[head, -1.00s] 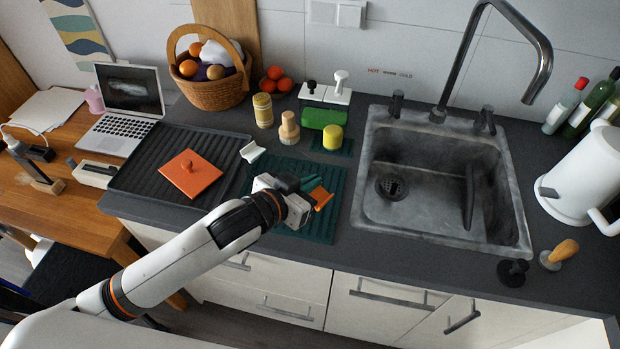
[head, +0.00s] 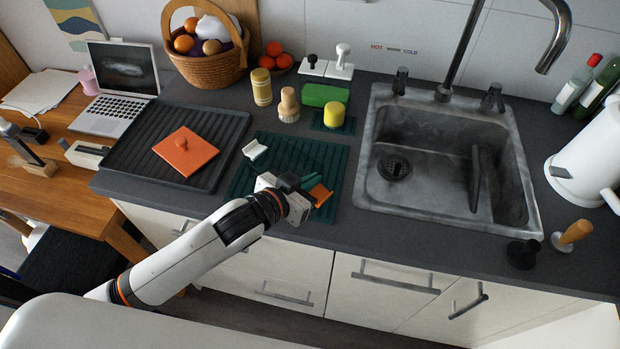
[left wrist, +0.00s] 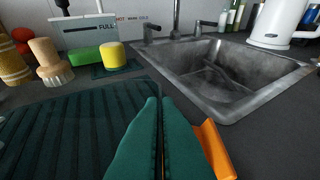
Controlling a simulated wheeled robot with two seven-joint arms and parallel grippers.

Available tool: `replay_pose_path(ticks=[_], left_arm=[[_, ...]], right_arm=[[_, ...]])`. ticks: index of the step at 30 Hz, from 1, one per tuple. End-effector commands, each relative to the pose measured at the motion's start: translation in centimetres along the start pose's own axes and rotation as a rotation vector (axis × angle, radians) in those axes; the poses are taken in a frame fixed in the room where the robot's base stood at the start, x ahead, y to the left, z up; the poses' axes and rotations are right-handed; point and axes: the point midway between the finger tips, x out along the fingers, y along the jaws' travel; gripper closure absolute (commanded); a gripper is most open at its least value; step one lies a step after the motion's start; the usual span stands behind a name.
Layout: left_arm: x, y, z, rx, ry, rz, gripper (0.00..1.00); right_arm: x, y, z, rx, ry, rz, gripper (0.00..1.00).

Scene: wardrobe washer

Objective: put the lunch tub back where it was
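I cannot make out a tub for certain. A flat orange square with a knob (head: 185,151) lies on the black ribbed tray (head: 220,128); it looks like a lid. My left gripper (head: 312,181) is low over the front right of the dark green ribbed mat (head: 310,150). Its green fingers, seen in the left wrist view (left wrist: 160,130), are together with nothing visible between them. A small angled orange piece (head: 320,194) is just right of the fingers, also in the left wrist view (left wrist: 213,150); whether they touch is unclear. My right gripper is out of view.
A small white angled piece (head: 254,150) is at the mat's back left. Behind stand a wooden brush (head: 288,106), a jar (head: 261,88), a green sponge (head: 322,95) and a yellow cylinder (head: 334,114). The sink (head: 366,180) is right, the kettle (head: 590,165) beyond it.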

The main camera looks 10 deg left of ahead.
Motion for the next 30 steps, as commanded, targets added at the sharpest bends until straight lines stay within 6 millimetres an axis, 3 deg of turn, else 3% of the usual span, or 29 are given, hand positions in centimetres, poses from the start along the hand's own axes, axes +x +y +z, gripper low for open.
replay_pose_path(ticks=[21, 26, 30], left_arm=[[0.26, -0.01, -0.60, 0.001, -0.002, 0.000, 1.00], [0.24, -0.01, -0.55, 0.001, -0.001, 0.000, 0.73], [0.24, -0.01, -0.57, 0.000, -0.001, 0.000, 0.72]], right_arm=[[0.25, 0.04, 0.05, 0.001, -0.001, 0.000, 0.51], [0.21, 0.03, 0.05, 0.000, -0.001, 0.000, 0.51], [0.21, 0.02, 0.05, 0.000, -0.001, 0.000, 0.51]])
